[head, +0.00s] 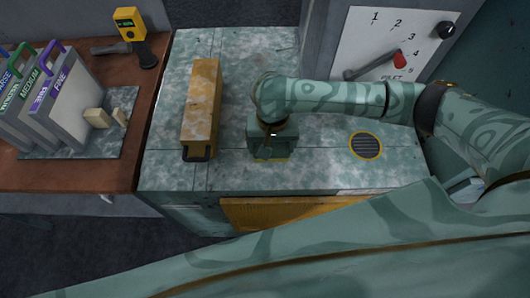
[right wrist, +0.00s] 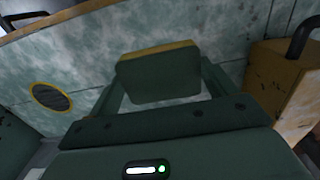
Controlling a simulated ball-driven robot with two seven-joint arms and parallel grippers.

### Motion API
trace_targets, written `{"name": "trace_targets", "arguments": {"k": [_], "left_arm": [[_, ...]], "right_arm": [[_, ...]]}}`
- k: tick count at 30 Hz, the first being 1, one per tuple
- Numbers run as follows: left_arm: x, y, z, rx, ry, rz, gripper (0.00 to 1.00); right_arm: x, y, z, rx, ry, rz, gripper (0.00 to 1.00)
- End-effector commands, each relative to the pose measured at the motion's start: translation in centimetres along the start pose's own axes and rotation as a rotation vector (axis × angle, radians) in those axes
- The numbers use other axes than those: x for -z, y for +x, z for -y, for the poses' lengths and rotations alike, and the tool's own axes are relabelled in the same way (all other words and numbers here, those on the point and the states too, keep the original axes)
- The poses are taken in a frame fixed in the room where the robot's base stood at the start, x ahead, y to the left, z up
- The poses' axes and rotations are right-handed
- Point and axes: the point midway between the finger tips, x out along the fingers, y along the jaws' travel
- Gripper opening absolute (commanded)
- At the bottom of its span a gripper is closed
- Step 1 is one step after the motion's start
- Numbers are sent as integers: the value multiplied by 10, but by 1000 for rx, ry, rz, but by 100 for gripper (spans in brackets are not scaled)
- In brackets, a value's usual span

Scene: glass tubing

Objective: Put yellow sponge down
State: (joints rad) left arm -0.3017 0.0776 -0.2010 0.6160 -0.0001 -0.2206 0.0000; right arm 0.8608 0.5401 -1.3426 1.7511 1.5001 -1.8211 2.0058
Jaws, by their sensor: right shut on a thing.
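My right gripper (head: 270,150) points down over the mottled grey-green bench top (head: 322,180), near its front edge. It is shut on the yellow sponge (head: 279,159), of which only a thin yellow strip shows below the gripper in the head view. In the right wrist view the sponge (right wrist: 158,76) sits between the two fingers (right wrist: 158,88), with a dark green face and a yellow edge. I cannot tell whether the sponge touches the bench top. My left gripper is not in view.
A long worn yellow box (head: 201,105) with a black handle lies left of the gripper. A round yellow-rimmed grille (head: 367,145) is set into the bench on the right. A pilot panel (head: 396,45) with a red lever stands behind. A brown side bench (head: 75,185) holds labelled boards.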

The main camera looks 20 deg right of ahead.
Motion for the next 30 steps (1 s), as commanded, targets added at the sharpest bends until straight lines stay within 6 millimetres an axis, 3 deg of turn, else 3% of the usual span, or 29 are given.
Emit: {"name": "trace_targets", "arguments": {"k": [1,8,14,25,26,27,30], "left_arm": [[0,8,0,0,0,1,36],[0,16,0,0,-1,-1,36],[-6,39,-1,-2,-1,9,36],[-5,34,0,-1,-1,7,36],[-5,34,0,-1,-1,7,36],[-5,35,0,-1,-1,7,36],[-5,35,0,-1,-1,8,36]], "right_arm": [[3,10,4,0,0,2,48],[12,22,14,2,0,0,48],[14,56,15,0,0,1,48],[14,55,15,0,0,-3,48],[14,55,15,1,0,-3,92],[14,55,15,1,-1,-3,100],[14,55,15,1,-1,-3,100]]}}
